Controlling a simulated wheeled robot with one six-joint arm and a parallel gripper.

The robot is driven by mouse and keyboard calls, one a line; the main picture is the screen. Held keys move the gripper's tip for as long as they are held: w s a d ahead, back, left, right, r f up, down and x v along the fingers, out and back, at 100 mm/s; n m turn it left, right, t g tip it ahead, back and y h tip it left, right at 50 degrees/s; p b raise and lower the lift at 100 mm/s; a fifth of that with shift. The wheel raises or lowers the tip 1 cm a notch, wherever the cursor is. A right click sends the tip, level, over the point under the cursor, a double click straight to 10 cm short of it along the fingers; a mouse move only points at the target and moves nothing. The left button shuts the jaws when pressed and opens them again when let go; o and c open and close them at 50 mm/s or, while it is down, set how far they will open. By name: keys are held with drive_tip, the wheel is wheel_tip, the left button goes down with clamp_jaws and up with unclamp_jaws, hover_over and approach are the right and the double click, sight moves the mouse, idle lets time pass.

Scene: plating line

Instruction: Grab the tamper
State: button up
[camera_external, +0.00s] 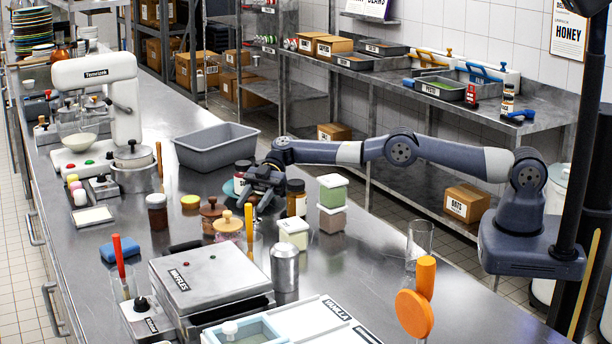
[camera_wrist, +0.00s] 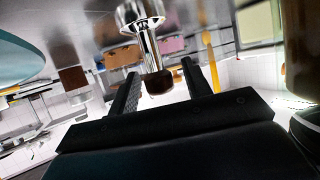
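The tamper (camera_wrist: 148,45), with a shiny metal body and a dark brown end, shows at the top centre of the wrist view. Its brown end lies between the two black fingers of my gripper (camera_wrist: 160,70), with a gap visible on each side. The fingers are apart and do not visibly touch it. In the external view my gripper (camera_external: 257,198) is low over the middle of the steel counter, among jars. I cannot make out the tamper there; the gripper and jars seem to hide it.
A brown jar (camera_external: 296,203) and stacked green and pink tubs (camera_external: 332,220) stand close on the right. A grey bin (camera_external: 215,150) stands behind. The counter's right front is clearer.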

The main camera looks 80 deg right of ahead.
drive_tip(key=c, duration=0.9)
drive_tip(key=shift+r, duration=0.15)
